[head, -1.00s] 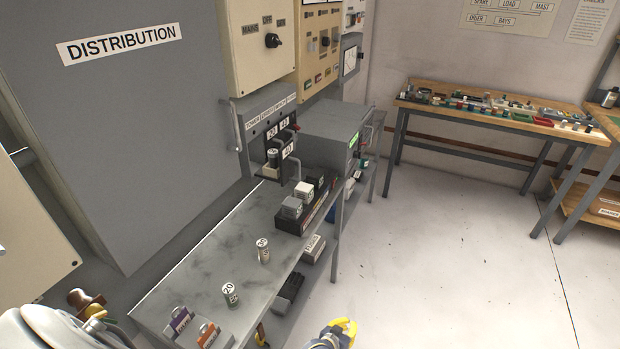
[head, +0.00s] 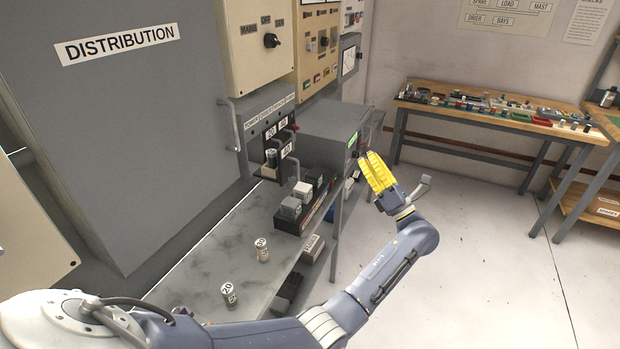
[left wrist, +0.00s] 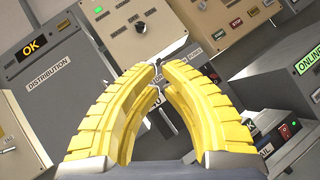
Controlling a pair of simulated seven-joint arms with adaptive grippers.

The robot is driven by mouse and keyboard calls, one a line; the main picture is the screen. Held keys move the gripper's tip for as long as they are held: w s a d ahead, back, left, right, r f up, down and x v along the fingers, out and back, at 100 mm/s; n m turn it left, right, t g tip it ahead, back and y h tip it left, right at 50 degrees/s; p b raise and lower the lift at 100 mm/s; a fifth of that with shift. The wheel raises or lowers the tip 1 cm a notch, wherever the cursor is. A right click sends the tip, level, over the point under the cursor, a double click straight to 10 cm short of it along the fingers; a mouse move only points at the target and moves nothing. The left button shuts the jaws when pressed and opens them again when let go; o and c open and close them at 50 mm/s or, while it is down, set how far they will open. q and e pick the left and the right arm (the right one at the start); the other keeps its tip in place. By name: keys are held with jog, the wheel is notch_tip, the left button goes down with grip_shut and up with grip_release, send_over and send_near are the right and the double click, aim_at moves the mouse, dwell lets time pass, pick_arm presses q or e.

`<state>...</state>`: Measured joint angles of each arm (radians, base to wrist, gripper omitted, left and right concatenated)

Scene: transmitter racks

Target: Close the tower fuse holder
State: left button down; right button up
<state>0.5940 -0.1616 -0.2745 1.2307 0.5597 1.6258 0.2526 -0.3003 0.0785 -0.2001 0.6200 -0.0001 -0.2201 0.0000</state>
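The grey fuse panel (head: 262,108) stands at the back of the bench, with a row of small labels and black number plates. My left gripper (head: 368,160) has yellow fingers and is in the air right of the bench, well away from the holder. In the left wrist view its fingertips (left wrist: 158,68) come together with nothing between them, covering much of the fuse panel. My right gripper is not in view.
Two loose fuses (head: 262,250) stand on the grey bench (head: 215,250). A black rack (head: 300,218) with grey blocks sits by its right edge. A grey box (head: 330,125) with a green display stands right of the panel. A vertical handle (head: 235,125) juts out at its left.

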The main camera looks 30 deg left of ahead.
pick_arm(q)
jog(key=s+a+f+n+g+h, duration=0.4)
jog(key=s+f+n+g+h, duration=0.15)
jog(key=f+n+g, duration=0.4)
jog(key=w+a+n+t, duration=0.1)
jog(key=a, duration=1.2)
jog(key=shift+a+t+y, duration=0.35)
jog(key=shift+y, duration=0.1)
